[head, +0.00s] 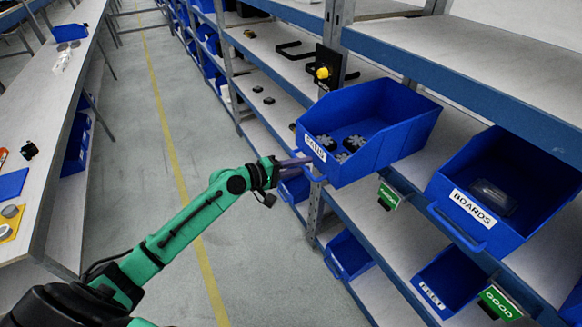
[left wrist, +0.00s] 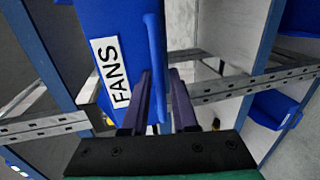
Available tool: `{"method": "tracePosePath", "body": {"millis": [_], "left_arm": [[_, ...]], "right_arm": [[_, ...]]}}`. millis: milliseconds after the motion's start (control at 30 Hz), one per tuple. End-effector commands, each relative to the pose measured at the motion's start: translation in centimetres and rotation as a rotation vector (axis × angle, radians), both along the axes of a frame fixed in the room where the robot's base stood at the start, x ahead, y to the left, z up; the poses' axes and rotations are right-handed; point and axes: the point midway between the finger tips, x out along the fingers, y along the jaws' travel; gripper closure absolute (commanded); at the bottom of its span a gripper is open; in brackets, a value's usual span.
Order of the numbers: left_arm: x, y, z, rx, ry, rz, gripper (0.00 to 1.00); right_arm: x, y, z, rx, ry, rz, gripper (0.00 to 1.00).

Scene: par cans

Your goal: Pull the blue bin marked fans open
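The blue bin marked FANS (head: 372,158) stands out past the shelf edge, farther forward than the bin beside it. Several dark fan-like parts lie inside it. Its white label reads FANS (left wrist: 110,72) in the left wrist view. My left gripper (head: 292,166) is at the handle on the bin's front. In the left wrist view its two purple fingers (left wrist: 160,100) stand on either side of the blue handle bar (left wrist: 155,55), close together around it. The finger contact is partly hidden. My right gripper is not in view.
A blue BOARDS bin (head: 453,190) sits to the right on the same rack. A FRET bin (head: 447,283) and green tags (head: 388,195) are lower. A long workbench (head: 62,110) stands at the left. The grey aisle floor (head: 150,150) between is clear.

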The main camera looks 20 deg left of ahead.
Motion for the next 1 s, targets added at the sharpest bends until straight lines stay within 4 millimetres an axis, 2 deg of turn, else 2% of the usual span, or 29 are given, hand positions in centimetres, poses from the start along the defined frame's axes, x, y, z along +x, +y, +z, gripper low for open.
{"method": "tracePosePath", "body": {"millis": [267,467,700,833,1000], "left_arm": [[-3.3,2.8,0.2,0.003,0.004,0.001,0.73],[-6.6,5.4,1.1,0.004,0.004,-0.001,0.73],[-9.9,8.2,2.4,-0.003,0.002,0.001,0.73],[-10.7,8.9,2.8,-0.001,0.002,0.0,0.73],[-10.8,9.0,2.9,0.001,0.001,0.0,0.73]], "right_arm": [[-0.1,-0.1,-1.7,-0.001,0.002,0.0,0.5],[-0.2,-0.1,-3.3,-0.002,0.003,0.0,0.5],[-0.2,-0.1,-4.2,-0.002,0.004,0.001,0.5],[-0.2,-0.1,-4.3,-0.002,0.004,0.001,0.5],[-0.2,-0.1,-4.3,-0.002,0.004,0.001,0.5]]}}
